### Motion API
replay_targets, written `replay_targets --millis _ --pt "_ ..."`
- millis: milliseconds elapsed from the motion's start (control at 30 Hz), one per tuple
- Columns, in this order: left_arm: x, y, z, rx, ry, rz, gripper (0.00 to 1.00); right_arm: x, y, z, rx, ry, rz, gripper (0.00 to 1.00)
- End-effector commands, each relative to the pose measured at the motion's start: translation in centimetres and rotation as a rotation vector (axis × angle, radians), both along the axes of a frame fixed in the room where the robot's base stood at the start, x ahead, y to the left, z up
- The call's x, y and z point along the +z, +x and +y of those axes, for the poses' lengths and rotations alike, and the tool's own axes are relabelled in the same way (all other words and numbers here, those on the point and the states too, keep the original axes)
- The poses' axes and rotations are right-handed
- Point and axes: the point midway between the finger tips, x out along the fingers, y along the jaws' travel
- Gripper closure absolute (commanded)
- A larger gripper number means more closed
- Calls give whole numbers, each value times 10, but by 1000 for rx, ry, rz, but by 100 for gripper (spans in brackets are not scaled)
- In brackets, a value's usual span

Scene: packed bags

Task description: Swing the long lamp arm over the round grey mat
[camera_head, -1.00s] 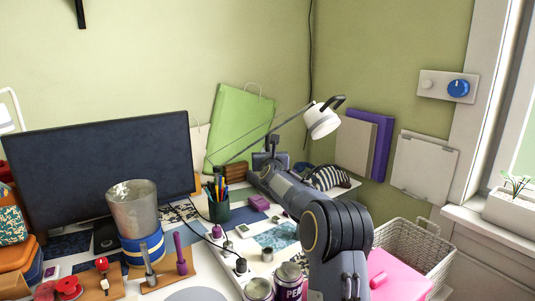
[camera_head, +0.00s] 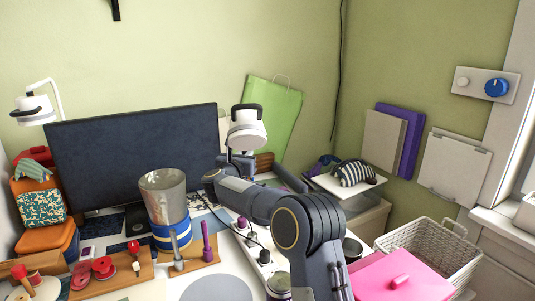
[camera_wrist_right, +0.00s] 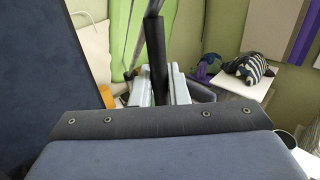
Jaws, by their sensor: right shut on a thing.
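The lamp's white head (camera_head: 247,134) with a black handle on top is right of the monitor in the head view, up and behind the round grey mat (camera_head: 217,288). It does not appear over the mat. The long lamp arm is mostly hidden in the head view; a thin silver rod (camera_wrist_right: 136,32), probably that arm, shows in the wrist view. My right gripper (camera_head: 238,158) is below the lamp head. In the wrist view its pale fingers (camera_wrist_right: 161,88) are shut on a dark upright bar (camera_wrist_right: 155,58) beside the rod. My left gripper is not in view.
A metal tumbler on a blue roll (camera_head: 163,195) stands behind the mat, near wooden peg boards (camera_head: 187,260). The monitor (camera_head: 135,155) stands at the back. A second white lamp (camera_head: 35,108) is far left.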

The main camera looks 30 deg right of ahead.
Motion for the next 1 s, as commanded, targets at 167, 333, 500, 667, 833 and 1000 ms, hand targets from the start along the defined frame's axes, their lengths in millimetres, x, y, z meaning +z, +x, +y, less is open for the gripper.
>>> replay_targets --millis 167,333,500,667,833,1000 --pt "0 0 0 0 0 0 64 0 18 31 6 1 -1 100" --pt "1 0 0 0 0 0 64 1 27 44 4 0 -1 100" --pt "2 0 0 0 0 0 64 1 30 50 4 -1 -2 100" --pt "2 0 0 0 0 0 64 1 30 50 4 -1 -2 100" --pt "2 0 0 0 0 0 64 2 30 49 4 -2 -3 100" --pt "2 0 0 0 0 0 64 2 30 49 3 -2 -3 68"
